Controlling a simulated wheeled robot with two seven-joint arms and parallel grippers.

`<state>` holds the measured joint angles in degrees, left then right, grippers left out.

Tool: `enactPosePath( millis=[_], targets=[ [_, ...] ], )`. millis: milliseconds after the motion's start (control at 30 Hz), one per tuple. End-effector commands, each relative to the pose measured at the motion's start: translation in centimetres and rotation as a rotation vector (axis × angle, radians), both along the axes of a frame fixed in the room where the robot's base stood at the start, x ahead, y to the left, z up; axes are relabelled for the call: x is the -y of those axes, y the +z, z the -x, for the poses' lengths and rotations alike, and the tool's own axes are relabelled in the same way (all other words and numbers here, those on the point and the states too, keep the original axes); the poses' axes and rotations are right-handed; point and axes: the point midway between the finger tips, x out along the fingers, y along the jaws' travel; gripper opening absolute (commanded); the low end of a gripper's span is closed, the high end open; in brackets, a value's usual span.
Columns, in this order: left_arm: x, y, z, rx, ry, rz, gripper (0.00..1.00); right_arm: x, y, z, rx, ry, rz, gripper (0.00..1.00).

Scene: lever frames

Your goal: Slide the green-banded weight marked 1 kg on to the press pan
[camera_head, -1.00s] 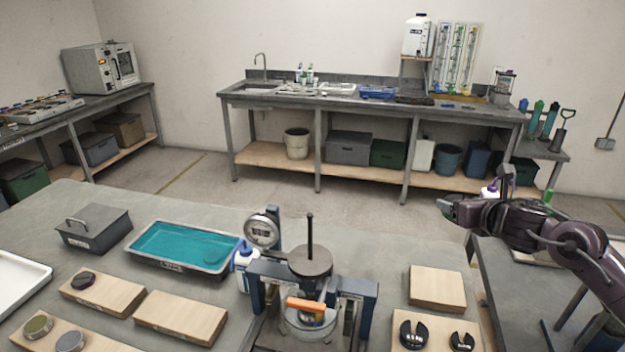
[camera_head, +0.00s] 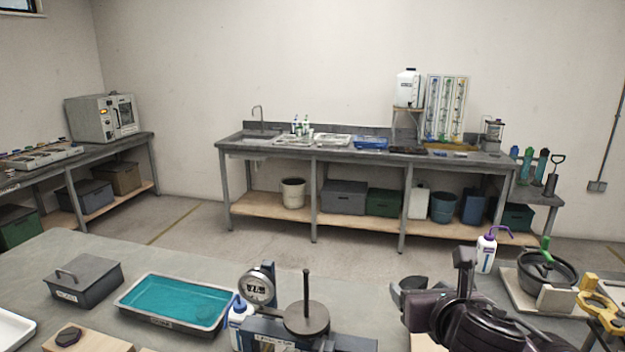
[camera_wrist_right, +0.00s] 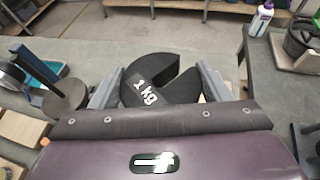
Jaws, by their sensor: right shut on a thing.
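A black slotted weight marked "1 kg" (camera_wrist_right: 143,88) sits between the two grey fingers of my right gripper (camera_wrist_right: 160,86) in the right wrist view. The gripper is shut on it, and its slot opens to the upper right. No green band shows on the face I see. In the head view my right gripper (camera_head: 418,296) is at the lower right, to the right of the press pan. The press pan (camera_head: 306,319) is a dark round disc with an upright rod; it also shows at the left of the wrist view (camera_wrist_right: 66,104), apart from the weight. My left gripper is out of view.
A dial gauge (camera_head: 258,286) and a wash bottle (camera_head: 238,318) stand left of the pan. A teal-filled tray (camera_head: 178,301) and a lidded grey box (camera_head: 83,279) lie farther left. Another wash bottle (camera_head: 487,252) and a black bowl (camera_head: 546,271) are at the right.

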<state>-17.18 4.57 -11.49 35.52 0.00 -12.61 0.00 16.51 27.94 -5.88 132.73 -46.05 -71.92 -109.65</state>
Motion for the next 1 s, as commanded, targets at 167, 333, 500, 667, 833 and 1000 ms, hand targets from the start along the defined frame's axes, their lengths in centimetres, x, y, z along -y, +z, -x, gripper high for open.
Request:
enactPosePath(
  millis=[167, 333, 500, 667, 833, 1000],
  targets=[
    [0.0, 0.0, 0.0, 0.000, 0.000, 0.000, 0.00, 0.1, 0.4, 0.5, 0.006, -0.012, -0.002, 0.19],
    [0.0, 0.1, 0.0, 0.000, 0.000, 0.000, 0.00, -0.5, 0.1, -0.1, 0.007, 0.015, 0.002, 0.19],
    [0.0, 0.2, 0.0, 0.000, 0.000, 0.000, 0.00, -2.5, -1.3, -1.9, 0.005, 0.096, 0.003, 0.19],
    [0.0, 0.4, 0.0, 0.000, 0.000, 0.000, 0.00, -4.9, -4.0, -4.8, 0.005, 0.210, 0.003, 0.19],
    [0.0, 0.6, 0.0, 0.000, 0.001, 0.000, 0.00, -5.7, -7.8, -7.9, 0.007, 0.308, 0.006, 0.19],
    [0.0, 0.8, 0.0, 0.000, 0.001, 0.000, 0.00, -3.8, -11.6, -10.6, 0.009, 0.367, 0.009, 0.19]
  ],
)
